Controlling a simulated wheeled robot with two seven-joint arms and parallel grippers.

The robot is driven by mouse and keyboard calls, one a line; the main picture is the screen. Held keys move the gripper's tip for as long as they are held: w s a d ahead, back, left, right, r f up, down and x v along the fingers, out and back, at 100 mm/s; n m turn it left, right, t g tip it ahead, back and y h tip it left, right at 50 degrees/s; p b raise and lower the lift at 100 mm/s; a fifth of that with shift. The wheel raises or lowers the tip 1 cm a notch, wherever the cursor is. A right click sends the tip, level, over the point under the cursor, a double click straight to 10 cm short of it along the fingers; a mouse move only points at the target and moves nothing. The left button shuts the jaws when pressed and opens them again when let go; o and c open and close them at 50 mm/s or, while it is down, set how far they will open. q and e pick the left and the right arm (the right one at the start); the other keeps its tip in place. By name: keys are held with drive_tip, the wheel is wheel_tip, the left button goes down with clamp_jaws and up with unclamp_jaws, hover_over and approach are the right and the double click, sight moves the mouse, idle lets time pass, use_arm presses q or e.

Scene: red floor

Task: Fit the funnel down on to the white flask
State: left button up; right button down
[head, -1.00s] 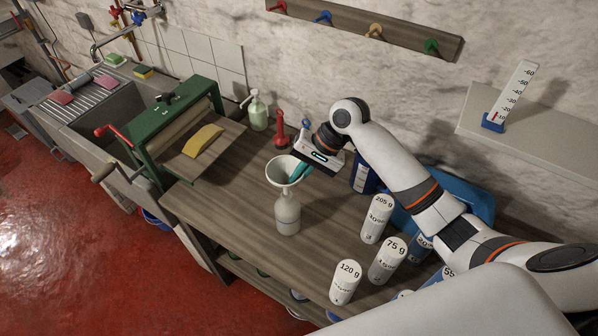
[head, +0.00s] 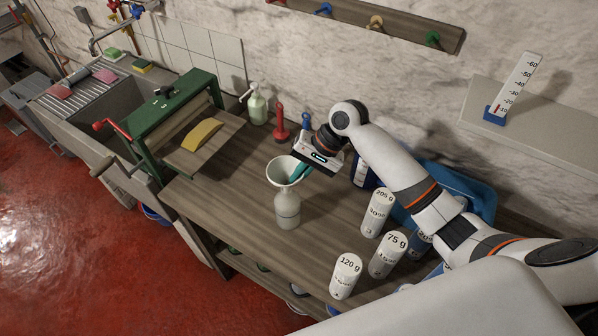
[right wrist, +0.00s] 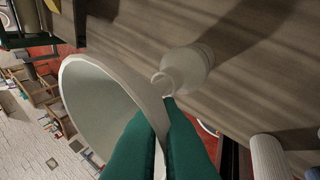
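The pale cream funnel (head: 279,173) is held wide end up over the white flask (head: 287,209), which stands upright on the wooden bench. My right gripper (head: 297,172) has its teal fingers shut on the funnel's wall near the rim, on the right side in the head view. In the right wrist view the fingers (right wrist: 167,125) pinch the wall of the funnel (right wrist: 95,95), and the flask (right wrist: 190,68) shows beyond it with its narrow neck. The funnel's spout is hidden, so I cannot tell whether it touches the flask. My left gripper is out of view.
White labelled cylinders, 205 g (head: 377,213), 75 g (head: 388,254) and 120 g (head: 345,276), stand right of the flask. A blue tray (head: 470,190) lies behind my right arm. A green press (head: 175,115) stands left. The bench (head: 225,205) is clear left of the flask.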

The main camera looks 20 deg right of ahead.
drive_tip(key=shift+f+b, duration=0.3)
drive_tip(key=shift+f, duration=0.7)
drive_tip(key=c, duration=1.5)
unclamp_jaws()
drive_tip(key=shift+c, duration=0.2)
drive_tip(key=shift+r, duration=0.1)
drive_tip(key=b+v, duration=0.2)
drive_tip(key=v, duration=1)
drive_tip(key=shift+b, duration=0.3)
drive_tip(key=shift+a, duration=0.1)
